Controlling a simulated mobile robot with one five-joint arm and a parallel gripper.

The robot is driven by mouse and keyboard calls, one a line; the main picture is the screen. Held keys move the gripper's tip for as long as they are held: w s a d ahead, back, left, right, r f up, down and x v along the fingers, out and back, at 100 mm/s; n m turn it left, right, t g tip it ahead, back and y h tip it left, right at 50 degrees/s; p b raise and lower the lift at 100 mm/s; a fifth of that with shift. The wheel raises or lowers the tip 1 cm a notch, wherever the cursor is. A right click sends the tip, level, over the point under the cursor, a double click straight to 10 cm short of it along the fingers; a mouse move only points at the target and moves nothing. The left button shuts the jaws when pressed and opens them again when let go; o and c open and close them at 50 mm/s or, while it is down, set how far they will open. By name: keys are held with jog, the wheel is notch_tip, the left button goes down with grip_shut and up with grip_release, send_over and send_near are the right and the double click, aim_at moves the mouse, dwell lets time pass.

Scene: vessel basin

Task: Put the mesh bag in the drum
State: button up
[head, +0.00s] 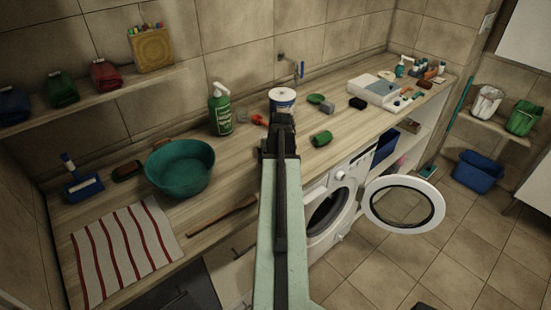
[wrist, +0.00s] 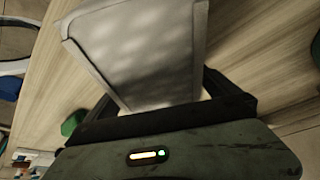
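A pale grey, boxy cloth-like thing that looks like the mesh bag (wrist: 145,55) fills the upper middle of the wrist view. It is between the dark fingers of my gripper (wrist: 170,108), which appears shut on it. The white washing machine (head: 342,190) is under the counter, right of my arm. Its round door (head: 403,205) stands open to the right. The dark drum (head: 325,213) shows partly behind my arm.
A blue bin (head: 478,172) stands at the right.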

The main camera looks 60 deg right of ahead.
jog(key=p+v, duration=1.1)
jog(key=v, duration=0.1)
jog(key=shift+r+p, duration=0.3)
jog(key=shift+r, duration=0.05)
jog(key=shift+f, duration=0.1)
jog(key=shift+w, duration=0.1)
jog(key=w+a+n+y, duration=0.1)
jog(key=w+a, duration=0.4)
jog(key=a, duration=0.3)
jog(key=w+a+f+n, duration=0.1)
jog(key=w+a+n, duration=0.1)
jog(key=w+a, duration=0.4)
jog(key=w+a+n+g+y, duration=0.1)
jog(key=w+a, duration=0.5)
jog(key=a, duration=0.6)
jog(key=shift+w+a+f+n+y, duration=0.2)
jog(key=shift+f+n+y, duration=0.1)
jog(key=shift+n, duration=0.1)
jog(key=a+n+g, duration=0.2)
jog(key=a+n, duration=0.2)
jog(key=a, duration=2.5)
jog(key=shift+w+a+f+n+y, duration=0.15)
jog(key=shift+w+n+y, duration=0.15)
jog(key=shift+w+y, duration=0.15)
